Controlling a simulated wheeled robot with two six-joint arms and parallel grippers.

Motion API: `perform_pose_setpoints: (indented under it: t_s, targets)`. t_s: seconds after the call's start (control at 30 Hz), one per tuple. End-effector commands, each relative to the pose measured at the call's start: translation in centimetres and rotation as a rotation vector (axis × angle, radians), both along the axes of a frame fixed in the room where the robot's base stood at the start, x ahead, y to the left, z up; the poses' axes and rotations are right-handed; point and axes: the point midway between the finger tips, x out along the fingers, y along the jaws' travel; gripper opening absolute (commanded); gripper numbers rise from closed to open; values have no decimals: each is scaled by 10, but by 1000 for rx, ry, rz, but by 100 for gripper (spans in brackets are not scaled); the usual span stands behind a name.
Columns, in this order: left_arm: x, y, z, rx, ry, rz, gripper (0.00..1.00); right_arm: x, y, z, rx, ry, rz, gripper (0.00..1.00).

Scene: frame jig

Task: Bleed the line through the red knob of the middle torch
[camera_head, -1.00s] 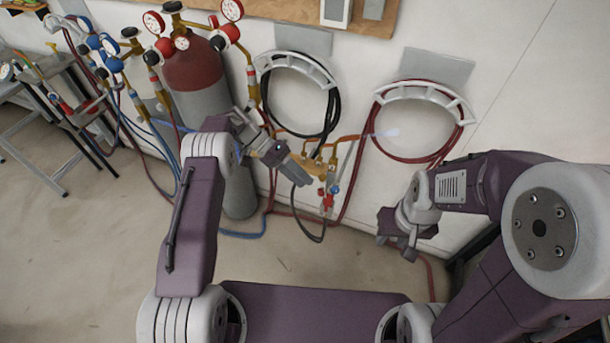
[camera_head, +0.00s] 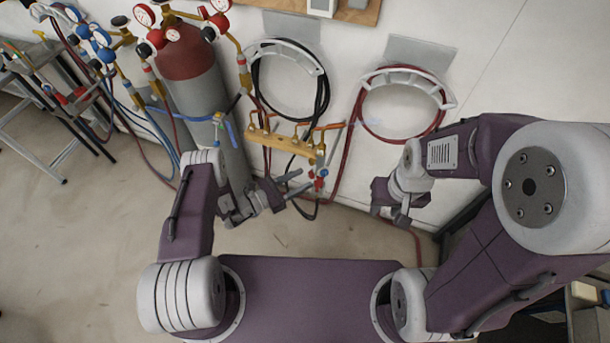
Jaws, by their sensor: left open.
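A brass-coloured bar (camera_head: 281,143) near the wall carries torches with orange tubes. The right torch tube (camera_head: 330,127) has a faint pale blue streak at its tip. Below the bar's right end are a red knob (camera_head: 318,184) and a small blue knob (camera_head: 322,173). I cannot tell for sure which torch is the middle one. My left gripper (camera_head: 306,179) is open and empty, its fingertips pointing right at the red knob, close to it in the picture; contact is not clear. My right gripper (camera_head: 391,213) hangs to the right, its opening not clear.
A red-topped gas cylinder (camera_head: 191,55) with gauges stands left of the bar. A black hose coil (camera_head: 256,80) and a red hose coil (camera_head: 360,100) hang on the wall. A metal table (camera_head: 50,95) is far left. Hoses run down to the floor.

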Motion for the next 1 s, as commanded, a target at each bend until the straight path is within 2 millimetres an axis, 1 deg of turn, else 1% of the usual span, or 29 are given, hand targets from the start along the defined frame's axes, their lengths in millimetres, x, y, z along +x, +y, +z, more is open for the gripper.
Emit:
perform_pose_setpoints:
  t_s: [0.03,0.13,0.4,0.43,0.47,0.5,0.57,0.6,0.83,1.0]
  targets:
    - [3,-7,1,1,-1,-4,45,0,0,3,0,0,0,36]
    - [9,-14,0,1,0,-2,45,0,0,4,0,0,0,36]
    - [11,-17,-1,1,1,1,45,0,0,4,0,0,0,36]
    - [11,-17,-1,0,0,1,42,0,0,4,0,0,0,36]
    - [11,-17,-1,0,0,1,34,0,0,4,0,0,0,36]
    - [11,-17,0,1,-1,0,23,0,0,4,0,0,0,36]
    - [11,-17,0,1,-1,0,6,0,0,4,0,0,0,36]
    - [11,-17,0,1,-1,0,0,0,0,4,0,0,0,36]
    - [11,-17,-1,-5,9,0,0,0,0,3,0,0,0,36]
    - [11,-17,-1,-31,60,0,0,0,0,-1,0,0,0,36]
